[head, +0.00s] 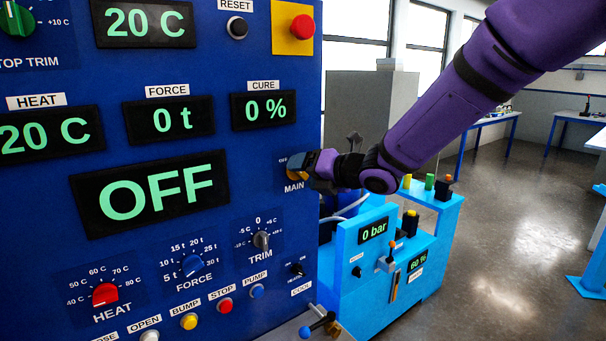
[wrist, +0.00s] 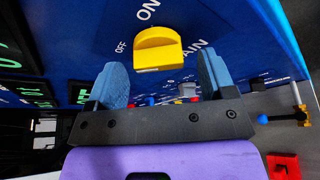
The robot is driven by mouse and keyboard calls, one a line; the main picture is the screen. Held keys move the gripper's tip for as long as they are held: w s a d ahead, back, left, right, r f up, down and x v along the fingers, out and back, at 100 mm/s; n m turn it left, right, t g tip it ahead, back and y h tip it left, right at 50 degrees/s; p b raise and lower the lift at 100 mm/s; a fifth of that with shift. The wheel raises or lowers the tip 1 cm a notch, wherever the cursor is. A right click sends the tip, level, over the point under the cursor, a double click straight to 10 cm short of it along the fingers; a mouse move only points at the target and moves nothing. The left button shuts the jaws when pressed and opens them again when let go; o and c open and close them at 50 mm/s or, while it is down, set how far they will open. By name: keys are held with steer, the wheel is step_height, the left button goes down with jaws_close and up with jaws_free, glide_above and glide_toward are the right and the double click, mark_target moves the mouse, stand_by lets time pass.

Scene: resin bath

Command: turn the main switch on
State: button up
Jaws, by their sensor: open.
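The main switch (wrist: 158,48) is a yellow rotary knob on the blue panel, with OFF and ON printed beside it in the wrist view. Its raised grip looks roughly level across the picture. My gripper (wrist: 163,82) is open, its two blue-grey fingers pointing at the panel to the left and right of the knob. I cannot tell whether either finger touches it. In the head view my gripper (head: 306,165) is at the panel's right edge, above the MAIN label (head: 294,188), and mostly hides the knob. The large display (head: 150,192) reads OFF.
The blue panel (head: 235,265) also carries the TRIM knob (head: 261,240), a red emergency button (head: 302,27) on yellow and a row of push buttons. A light-blue unit (head: 365,285) showing 0 bar stands below my arm. Open floor (head: 500,260) lies to the right.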

steer(key=shift+x, duration=0.8)
steer(key=shift+s, duration=0.1)
steer(key=shift+c, duration=0.4)
steer(key=c, duration=0.9)
steer(key=shift+o, duration=0.2)
